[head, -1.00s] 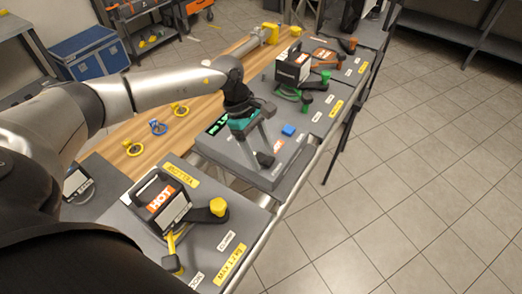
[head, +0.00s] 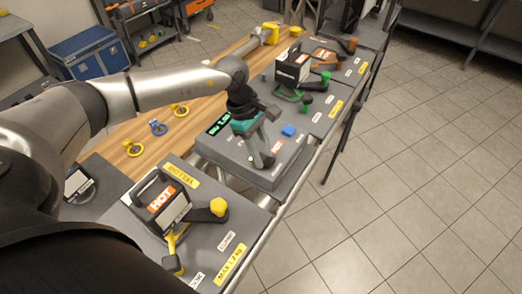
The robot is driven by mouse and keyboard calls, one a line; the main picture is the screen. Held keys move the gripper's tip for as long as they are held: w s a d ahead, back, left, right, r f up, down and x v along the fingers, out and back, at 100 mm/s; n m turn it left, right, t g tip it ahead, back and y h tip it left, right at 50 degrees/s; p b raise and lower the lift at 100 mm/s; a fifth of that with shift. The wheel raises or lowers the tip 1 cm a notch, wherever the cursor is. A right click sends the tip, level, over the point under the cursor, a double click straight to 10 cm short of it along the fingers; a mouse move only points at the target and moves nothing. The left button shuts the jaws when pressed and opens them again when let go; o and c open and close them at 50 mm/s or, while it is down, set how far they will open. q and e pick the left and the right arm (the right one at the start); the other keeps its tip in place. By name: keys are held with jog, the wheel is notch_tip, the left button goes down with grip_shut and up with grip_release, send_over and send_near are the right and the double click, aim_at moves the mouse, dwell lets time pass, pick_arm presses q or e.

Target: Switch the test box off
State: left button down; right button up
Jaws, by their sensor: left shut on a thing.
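The test box (head: 214,150) is a flat grey box in the middle of the head view. My right gripper is not in view.
In front stands a grey station with a black HOT-labelled block (head: 160,199) and a yellow-knobbed clamp (head: 217,207). Behind is a similar block (head: 293,68) with green clamps. Yellow and blue rings (head: 157,127) lie on the wooden table (head: 200,108). The tiled floor at right is clear.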

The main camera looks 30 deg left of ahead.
aim_at(268, 160)
pick_arm(q)
jog(key=shift+d+r+y, duration=0.15)
jog(key=shift+d+y, duration=0.3)
jog(key=shift+y, duration=0.75)
jog(key=shift+d+y, duration=0.15)
jog(key=shift+y, duration=0.75)
jog(key=c, duration=0.5)
grip_release()
jog(key=r, duration=1.5)
jog(key=shift+s+d, duration=0.1)
jog(key=shift+d, duration=0.2)
